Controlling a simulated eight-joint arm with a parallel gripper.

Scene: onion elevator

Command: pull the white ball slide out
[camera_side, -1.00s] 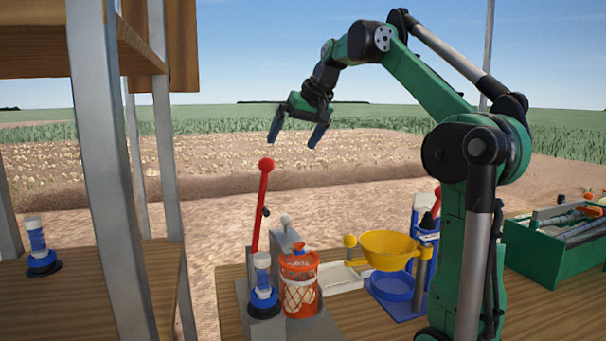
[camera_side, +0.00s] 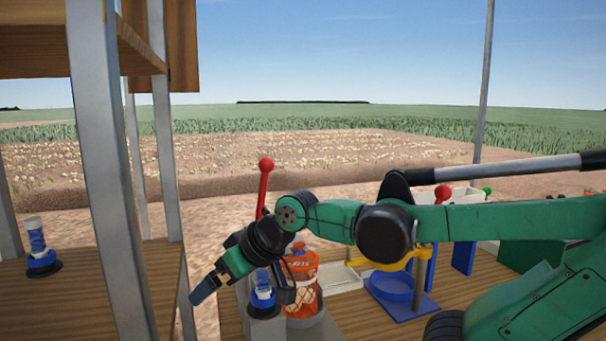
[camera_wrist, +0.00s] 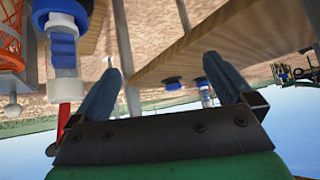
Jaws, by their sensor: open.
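A small white ball (camera_wrist: 13,112) on a short stem shows at the left edge of the wrist view, near the orange netted container (camera_wrist: 10,35). In the side view my arm hides that ball. The orange container (camera_side: 301,275) stands partly behind my arm.
A red-knobbed lever (camera_side: 265,166) rises behind my wrist. A white tray (camera_side: 341,279) and a blue stand (camera_side: 400,300) sit to the right. Another blue-based vial (camera_side: 40,255) stands on the wooden shelf (camera_side: 90,310) at left, with a metal post (camera_side: 105,170) nearby.

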